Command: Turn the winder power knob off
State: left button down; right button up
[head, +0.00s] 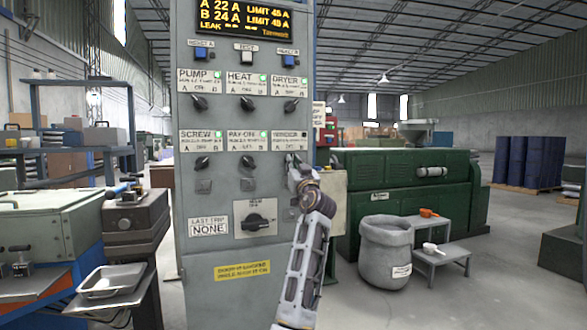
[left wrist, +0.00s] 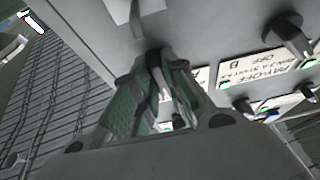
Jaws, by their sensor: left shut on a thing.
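The grey control panel (head: 215,255) stands in front of me with rows of black knobs. The winder label (head: 290,141) is at the right of the lower knob row, with a green light lit beside it. My left gripper (head: 293,161) is at the winder knob just below that label and mostly hides it. In the left wrist view, the green-padded fingers of my left gripper (left wrist: 153,95) are shut around the dark winder knob (left wrist: 158,74). Its exact pointer angle is hard to tell. My right gripper is not in view.
The pay-off knob (head: 248,161) is just left of my gripper, and the dryer knob (head: 291,105) is above. A large rotary switch (head: 258,222) is lower on the panel. A grey bin (head: 386,255) and a small step stand (head: 440,258) are to the right.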

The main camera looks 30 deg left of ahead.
pick_arm(q)
jog(key=shift+f, duration=0.1)
jog(key=c, duration=1.5)
grip_release()
jog(key=shift+o, duration=0.2)
jog(key=shift+d, duration=0.1)
jog(key=v, duration=1.1)
jog(key=shift+s+d+f, duration=0.2)
jog(key=shift+s+d, duration=0.05)
jog(key=shift+s, duration=0.05)
